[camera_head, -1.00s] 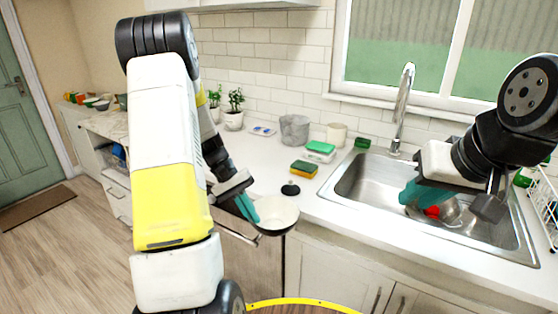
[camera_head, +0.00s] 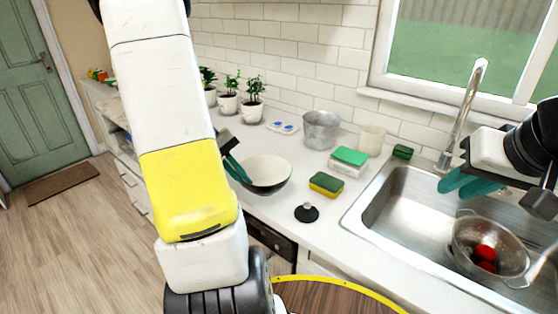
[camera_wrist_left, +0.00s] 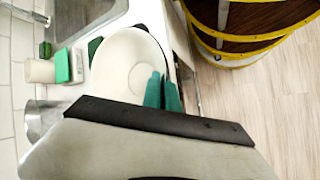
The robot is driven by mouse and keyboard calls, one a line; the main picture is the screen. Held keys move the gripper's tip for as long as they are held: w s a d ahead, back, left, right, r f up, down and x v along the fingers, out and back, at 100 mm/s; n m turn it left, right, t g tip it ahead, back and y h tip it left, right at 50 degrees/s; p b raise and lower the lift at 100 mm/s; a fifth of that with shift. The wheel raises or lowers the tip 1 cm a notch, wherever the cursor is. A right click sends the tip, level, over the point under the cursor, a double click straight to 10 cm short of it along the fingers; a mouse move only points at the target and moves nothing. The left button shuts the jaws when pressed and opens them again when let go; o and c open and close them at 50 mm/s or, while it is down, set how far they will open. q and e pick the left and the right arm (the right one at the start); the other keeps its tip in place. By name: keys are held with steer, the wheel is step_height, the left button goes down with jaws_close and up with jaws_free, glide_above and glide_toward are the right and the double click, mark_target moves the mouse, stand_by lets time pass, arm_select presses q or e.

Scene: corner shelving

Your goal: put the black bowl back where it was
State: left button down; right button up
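The black bowl (camera_head: 266,172), dark outside and pale inside, is upright at the left part of the counter, near its front edge. I cannot tell whether its base touches the counter. My left gripper (camera_head: 236,168) is at the bowl's left side, its teal fingers closed on the rim. In the left wrist view the bowl (camera_wrist_left: 120,65) fills the middle, with the left fingertips (camera_wrist_left: 162,92) close together at its rim. My right gripper (camera_head: 466,185) is empty above the sink, its teal fingers a little apart.
Potted plants (camera_head: 253,98) stand behind the bowl, with a grey pot (camera_head: 321,130) to their right. A sponge (camera_head: 326,184) and a black knobbed lid (camera_head: 307,212) lie right of the bowl. The sink (camera_head: 385,222) holds a colander (camera_head: 490,245).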

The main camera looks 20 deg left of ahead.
mark_target(255, 159)
arm_select(q)
steer(key=w, duration=0.7)
steer(key=w+a+f, duration=0.1)
steer(key=w, duration=0.2)
steer(key=shift+w+a, duration=0.1)
steer(key=shift+w, duration=0.05)
steer(key=shift+w+f, duration=0.15)
steer(key=shift+w, duration=0.15)
steer(key=shift+s+f, duration=0.1)
steer(key=shift+f, duration=1.5)
steer(key=shift+f, duration=0.2)
steer(key=c, duration=1.6)
jaws_free()
steer(key=shift+c, duration=0.2)
